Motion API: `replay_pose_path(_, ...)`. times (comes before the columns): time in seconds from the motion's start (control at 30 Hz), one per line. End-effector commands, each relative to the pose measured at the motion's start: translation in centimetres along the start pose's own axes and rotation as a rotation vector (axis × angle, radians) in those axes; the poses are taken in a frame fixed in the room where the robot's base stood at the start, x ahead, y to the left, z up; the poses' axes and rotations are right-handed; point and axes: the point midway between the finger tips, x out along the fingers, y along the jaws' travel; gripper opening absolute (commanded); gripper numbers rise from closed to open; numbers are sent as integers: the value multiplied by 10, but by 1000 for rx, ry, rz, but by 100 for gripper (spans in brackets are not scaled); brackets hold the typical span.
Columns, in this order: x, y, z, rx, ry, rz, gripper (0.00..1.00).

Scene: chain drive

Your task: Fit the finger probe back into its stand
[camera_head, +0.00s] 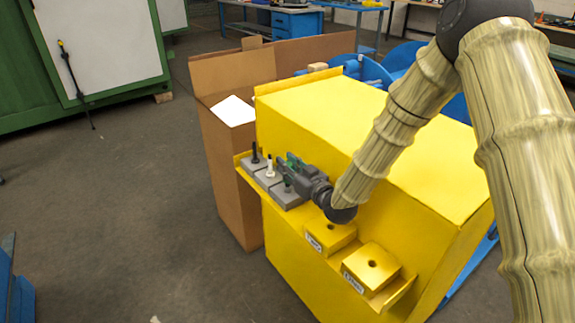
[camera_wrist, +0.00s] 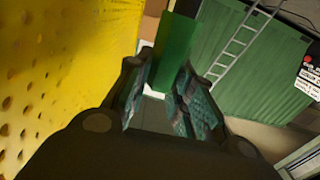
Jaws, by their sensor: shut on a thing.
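My gripper (camera_head: 284,164) is shut on a green bar, which I take to be the finger probe, above the left end of the yellow ledge. Grey blocks sit in a row on the ledge below and beside the gripper: one with a black peg (camera_head: 255,154), one with a white peg (camera_head: 269,168), one with a dark green peg (camera_head: 287,186). I cannot tell which holder is the probe's stand.
Two yellow blocks with round holes, the left one (camera_head: 330,236) and the right one (camera_head: 371,265), sit farther right on the ledge (camera_head: 398,293). The tall yellow housing (camera_head: 340,110) rises right behind. A brown carton (camera_head: 222,165) stands at the left. Open floor lies in front.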

Motion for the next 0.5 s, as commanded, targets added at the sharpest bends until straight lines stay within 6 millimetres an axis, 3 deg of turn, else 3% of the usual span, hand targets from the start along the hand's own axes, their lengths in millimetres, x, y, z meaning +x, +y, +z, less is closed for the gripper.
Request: replay_pose_path(0.5, 0, 0, 10, 0, 0, 0, 0)
